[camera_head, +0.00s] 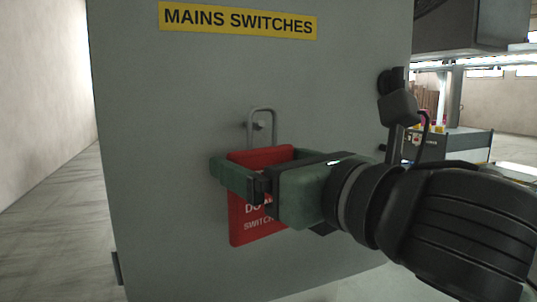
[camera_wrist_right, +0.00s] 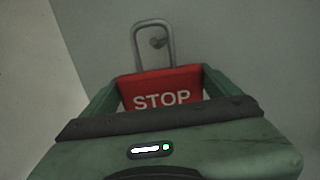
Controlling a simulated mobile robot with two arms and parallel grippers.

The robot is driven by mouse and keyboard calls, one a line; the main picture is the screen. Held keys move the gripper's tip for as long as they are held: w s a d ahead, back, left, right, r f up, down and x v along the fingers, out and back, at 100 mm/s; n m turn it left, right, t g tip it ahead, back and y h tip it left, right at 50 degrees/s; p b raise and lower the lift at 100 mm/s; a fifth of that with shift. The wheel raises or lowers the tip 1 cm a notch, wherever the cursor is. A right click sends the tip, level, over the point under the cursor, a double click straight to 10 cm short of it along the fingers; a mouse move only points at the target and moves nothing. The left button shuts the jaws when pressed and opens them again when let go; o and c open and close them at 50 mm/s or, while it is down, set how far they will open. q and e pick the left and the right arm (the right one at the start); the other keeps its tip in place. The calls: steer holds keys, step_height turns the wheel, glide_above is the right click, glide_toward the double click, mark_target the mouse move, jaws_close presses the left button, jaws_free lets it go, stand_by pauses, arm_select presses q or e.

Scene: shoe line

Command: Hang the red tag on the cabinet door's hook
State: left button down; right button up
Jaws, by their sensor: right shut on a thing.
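The red tag (camera_head: 258,226) hangs upright in my right gripper (camera_head: 257,158), close in front of the grey cabinet door (camera_head: 165,185). The gripper's green fingers lie on either side of the tag and are shut on it. White lettering on the tag is partly hidden by the gripper; "STOP" shows on the tag in the right wrist view (camera_wrist_right: 162,97). A grey metal loop (camera_head: 275,122) rises from the tag's top. The small hook (camera_head: 258,126) shows inside the loop's opening, below its top bar. I cannot tell whether the loop is around the hook or in front of it. My left gripper is not in view.
A yellow "MAINS SWITCHES" label (camera_head: 238,20) is on the door above the hook. A black handle (camera_head: 391,82) is near the door's right edge. Open floor (camera_head: 50,220) and a pale wall lie to the left; other equipment (camera_head: 455,145) stands behind at right.

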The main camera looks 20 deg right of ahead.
steer(key=shift+w+r+p, duration=0.1)
steer(key=shift+w+p, duration=0.35)
steer(key=shift+w, duration=0.1)
steer(key=shift+w+f+b, duration=0.2)
steer(key=shift+w+b, duration=0.05)
steer(key=shift+b, duration=0.05)
steer(key=shift+w+f, duration=0.1)
steer(key=shift+w, duration=0.55)
steer(key=shift+f+b, duration=0.2)
steer(key=shift+b, duration=0.1)
